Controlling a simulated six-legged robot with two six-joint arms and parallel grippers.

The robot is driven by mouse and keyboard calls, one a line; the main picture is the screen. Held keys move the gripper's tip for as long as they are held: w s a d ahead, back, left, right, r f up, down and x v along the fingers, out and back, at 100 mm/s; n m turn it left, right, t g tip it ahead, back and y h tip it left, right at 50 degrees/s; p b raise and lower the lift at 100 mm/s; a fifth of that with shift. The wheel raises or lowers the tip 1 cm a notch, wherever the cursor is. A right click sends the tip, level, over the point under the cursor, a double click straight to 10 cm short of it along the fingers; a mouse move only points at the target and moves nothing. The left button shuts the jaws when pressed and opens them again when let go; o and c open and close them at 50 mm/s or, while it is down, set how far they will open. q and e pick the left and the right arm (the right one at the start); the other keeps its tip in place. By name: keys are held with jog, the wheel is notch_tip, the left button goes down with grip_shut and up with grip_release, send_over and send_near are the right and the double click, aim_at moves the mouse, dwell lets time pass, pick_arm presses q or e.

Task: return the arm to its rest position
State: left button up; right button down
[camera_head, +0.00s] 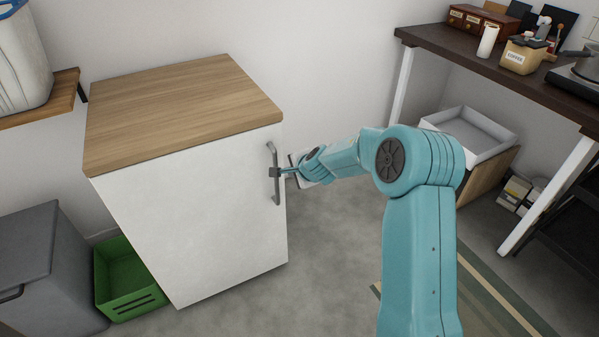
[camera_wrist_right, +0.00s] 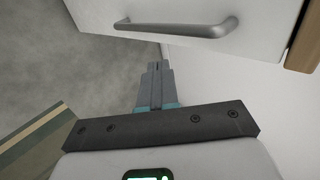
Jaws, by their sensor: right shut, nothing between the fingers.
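My right arm reaches in from the right in the head view, and its gripper (camera_head: 279,172) is beside the metal bar handle (camera_head: 274,188) of a white cabinet (camera_head: 190,220). The fingertips overlap the handle in that view. In the right wrist view my right gripper (camera_wrist_right: 155,68) has its fingers together with nothing between them. There the handle (camera_wrist_right: 185,27) lies beyond the fingertips, with a visible gap. The cabinet door (camera_wrist_right: 250,45) looks closed. My left gripper is in neither view.
The cabinet has a wooden top (camera_head: 185,105), bare. A green crate (camera_head: 128,280) and a grey bin (camera_head: 40,265) stand to its left. A dark table (camera_head: 470,50) with a coffee canister (camera_head: 522,56) is at the right, a white tray (camera_head: 470,135) below. Grey floor (camera_head: 330,270) is clear between.

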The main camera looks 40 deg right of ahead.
jog(key=v, duration=0.3)
jog(key=s+a+f+m+g+y, duration=0.25)
jog(key=a+f+m, duration=0.35)
jog(key=a+m, duration=0.3)
jog(key=s+a+f+m+g+y, duration=0.1)
jog(key=s+a+f+m+y, duration=0.1)
jog(key=s+a+f+m, duration=0.45)
jog(key=s+a+f+m+g+y, duration=0.1)
jog(key=a+f+m+y, duration=0.3)
jog(key=a+m, duration=0.7)
jog(key=s+a+f+m+g+h, duration=0.15)
jog(key=s+a+f+m, duration=0.3)
jog(key=s+m, duration=0.65)
jog(key=s+a+f+m+g, duration=0.3)
jog(key=s+a+m, duration=0.25)
jog(key=m, duration=1.05)
notch_tip(320, 180, up, 14)
jog(key=p, duration=1.3)
jog(key=shift+d+f+n+p, duration=0.2)
jog(key=shift+d+n+p, duration=0.1)
jog(key=shift+d+n, duration=0.2)
